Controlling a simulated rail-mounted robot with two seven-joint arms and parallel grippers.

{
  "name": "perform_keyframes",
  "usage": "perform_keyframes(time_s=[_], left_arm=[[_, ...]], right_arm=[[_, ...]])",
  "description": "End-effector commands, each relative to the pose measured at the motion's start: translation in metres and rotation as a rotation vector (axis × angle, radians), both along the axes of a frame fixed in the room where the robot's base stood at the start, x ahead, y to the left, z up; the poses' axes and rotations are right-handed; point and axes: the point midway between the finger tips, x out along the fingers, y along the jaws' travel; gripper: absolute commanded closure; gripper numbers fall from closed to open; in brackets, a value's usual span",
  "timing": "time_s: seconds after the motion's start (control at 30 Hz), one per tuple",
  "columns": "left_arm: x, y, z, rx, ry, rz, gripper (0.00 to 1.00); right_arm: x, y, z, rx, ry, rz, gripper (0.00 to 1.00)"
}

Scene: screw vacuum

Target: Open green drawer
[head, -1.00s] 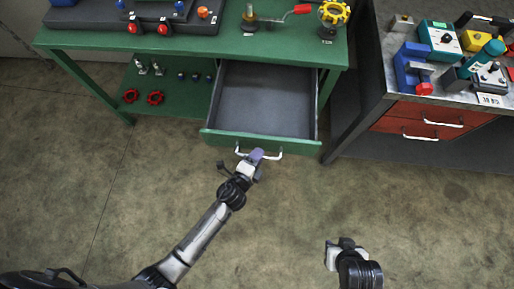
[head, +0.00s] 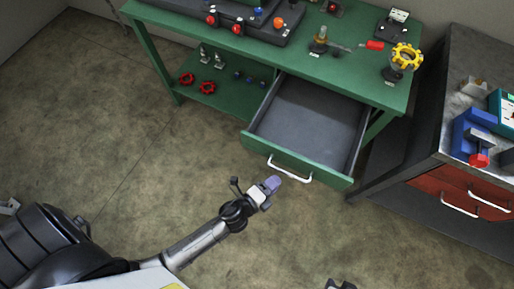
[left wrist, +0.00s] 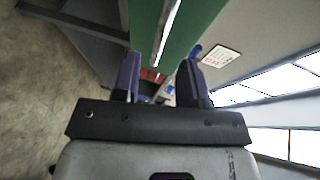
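The green drawer (head: 295,161) is pulled far out from under the green workbench (head: 345,75). Its grey inside is empty. Its white bar handle (head: 290,170) is on the front panel. My left gripper (head: 274,183) is just in front of the handle in the head view and looks apart from it. In the left wrist view my left gripper (left wrist: 158,80) has its two purple-grey fingers spread, with nothing gripped. The white handle (left wrist: 168,35) shows ahead, beyond the gap. My right gripper (head: 341,285) is cut off at the bottom edge of the head view.
A grey-topped cabinet with red drawers (head: 462,193) stands at the right, with tools on it. Red handwheels (head: 187,78) and fittings lie on the workbench's lower shelf. A yellow handwheel (head: 406,56) is on the bench top. The floor in front is clear.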

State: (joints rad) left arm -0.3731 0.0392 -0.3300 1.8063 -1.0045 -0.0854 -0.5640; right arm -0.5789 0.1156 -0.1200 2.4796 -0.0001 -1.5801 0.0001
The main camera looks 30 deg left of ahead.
Motion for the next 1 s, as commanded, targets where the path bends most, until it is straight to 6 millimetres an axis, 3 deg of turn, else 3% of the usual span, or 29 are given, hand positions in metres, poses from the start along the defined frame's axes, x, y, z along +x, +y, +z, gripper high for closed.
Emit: perform_keyframes(time_s=[0.2, 0.4, 1.0], left_arm=[[-0.038, 0.01, 0.007, -0.002, 0.002, 0.001, 0.6], [-0.059, 0.016, 0.011, -0.001, 0.002, 0.001, 0.6], [-0.068, 0.018, 0.013, 0.0, -0.001, 0.0, 0.6]], right_arm=[[0.0, 0.0, 0.002, 0.001, 0.0, -0.001, 0.57], [0.0, 0.0, 0.002, 0.0, 0.0, 0.0, 0.57], [0.0, -0.003, 0.002, -0.01, 0.001, 0.006, 0.57]])
